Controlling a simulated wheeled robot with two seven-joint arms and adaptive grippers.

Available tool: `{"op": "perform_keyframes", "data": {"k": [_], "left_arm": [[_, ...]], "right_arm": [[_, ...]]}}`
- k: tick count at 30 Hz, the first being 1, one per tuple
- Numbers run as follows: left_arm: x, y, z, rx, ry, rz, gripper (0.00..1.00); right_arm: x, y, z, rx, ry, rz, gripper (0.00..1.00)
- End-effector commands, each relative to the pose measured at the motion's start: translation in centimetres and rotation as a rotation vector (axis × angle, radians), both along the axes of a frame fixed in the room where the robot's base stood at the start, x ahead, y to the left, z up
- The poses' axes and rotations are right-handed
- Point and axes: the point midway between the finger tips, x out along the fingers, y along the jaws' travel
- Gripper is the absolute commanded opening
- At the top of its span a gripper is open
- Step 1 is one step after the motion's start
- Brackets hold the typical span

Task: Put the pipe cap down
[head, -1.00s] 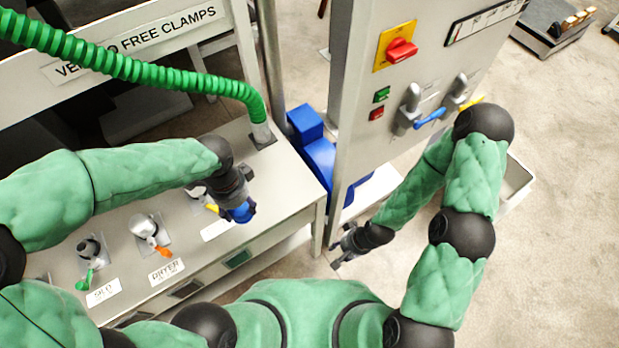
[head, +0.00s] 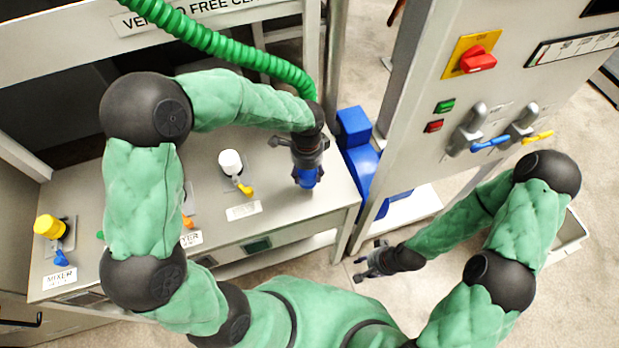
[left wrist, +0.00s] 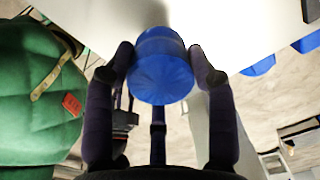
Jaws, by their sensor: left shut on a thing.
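The pipe cap (head: 307,178) is blue and round. My left gripper (head: 306,167) is shut on it above the right end of the grey table (head: 275,205). In the left wrist view the blue cap (left wrist: 160,75) sits between the two dark fingers (left wrist: 160,70), its ribbed end toward the camera. I cannot tell whether the cap touches the table top. My right gripper (head: 370,262) is empty and looks open, in front of the cabinet and apart from the table.
A white-capped port (head: 230,162) with a yellow lever stands left of my left gripper. A yellow-capped port (head: 50,227) is at the far left. A green hose (head: 230,45) runs behind. The control cabinet (head: 430,120) and a blue machine (head: 358,150) stand to the right.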

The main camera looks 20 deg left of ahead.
Motion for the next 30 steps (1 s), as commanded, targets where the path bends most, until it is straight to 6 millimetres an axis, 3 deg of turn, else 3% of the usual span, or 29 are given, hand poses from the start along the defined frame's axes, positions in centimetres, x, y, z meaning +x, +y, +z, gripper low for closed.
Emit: {"op": "perform_keyframes", "data": {"k": [7,13,26,27,28,30], "left_arm": [[1.1,-0.4,-1.4,0.0,-0.001,0.0,0.23],[1.0,-0.4,-4.2,0.0,0.0,0.002,0.23],[1.0,-0.4,-4.6,-0.001,-0.001,0.001,0.23],[1.0,-0.4,-4.6,-0.001,-0.001,0.001,0.68],[1.0,-0.3,-4.5,-0.001,-0.001,0.001,0.76],[1.0,-0.3,-4.5,-0.001,-0.001,0.001,0.8]], "right_arm": [[0.0,0.0,-0.6,0.0,0.0,0.0,0.4],[0.0,0.0,-2.1,0.0,0.0,0.0,0.4],[0.0,0.0,-2.2,0.0,-0.001,0.0,0.4],[0.0,0.0,-2.1,0.0,0.0,0.0,0.4],[0.0,0.0,-2.1,0.0,0.0,0.0,0.4],[0.0,0.0,-2.1,0.0,0.0,0.0,0.4]]}}
